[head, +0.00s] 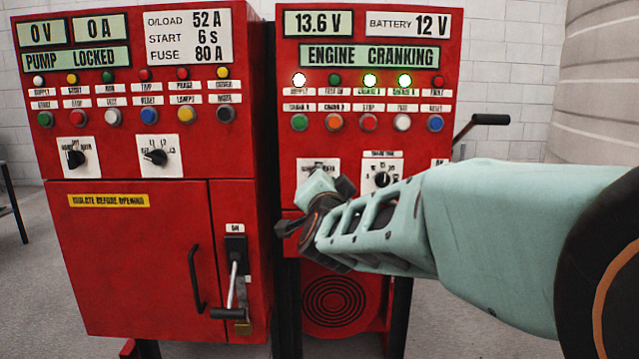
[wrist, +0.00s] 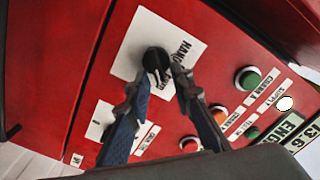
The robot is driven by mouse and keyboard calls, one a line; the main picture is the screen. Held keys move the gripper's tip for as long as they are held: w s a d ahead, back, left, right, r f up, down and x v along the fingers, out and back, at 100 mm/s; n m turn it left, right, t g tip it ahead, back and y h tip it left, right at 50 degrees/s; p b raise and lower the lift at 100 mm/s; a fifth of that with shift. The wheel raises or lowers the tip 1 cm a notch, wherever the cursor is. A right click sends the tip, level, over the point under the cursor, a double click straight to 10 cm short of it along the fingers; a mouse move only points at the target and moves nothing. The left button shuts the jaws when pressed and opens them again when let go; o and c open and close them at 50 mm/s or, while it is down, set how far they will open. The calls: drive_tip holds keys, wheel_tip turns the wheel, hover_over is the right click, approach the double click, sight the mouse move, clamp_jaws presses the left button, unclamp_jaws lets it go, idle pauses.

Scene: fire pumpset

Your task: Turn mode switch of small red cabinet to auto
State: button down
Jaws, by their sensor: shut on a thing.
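The small red cabinet (head: 290,130) stands on the right in the head view, its display reading ENGINE CRANKING. Its mode switch is a black knob (wrist: 156,58) on a white plate (wrist: 130,50), with HAND legible in the wrist view. My gripper (wrist: 160,80) has its two fingers on either side of this knob and is shut on it. In the head view my gripper (head: 318,207) is at the cabinet's left switch plate (head: 318,165) and hides the knob. The exact direction of the knob's pointer cannot be told.
A second selector knob (head: 382,179) sits just right of my gripper. Coloured push buttons (head: 335,122) run above. A larger red cabinet (head: 120,250) with a lever handle (head: 233,285) stands close on the left. A black crank handle (head: 490,119) juts out at the right.

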idle(0.3)
drive_tip(key=c, duration=2.1)
unclamp_jaws()
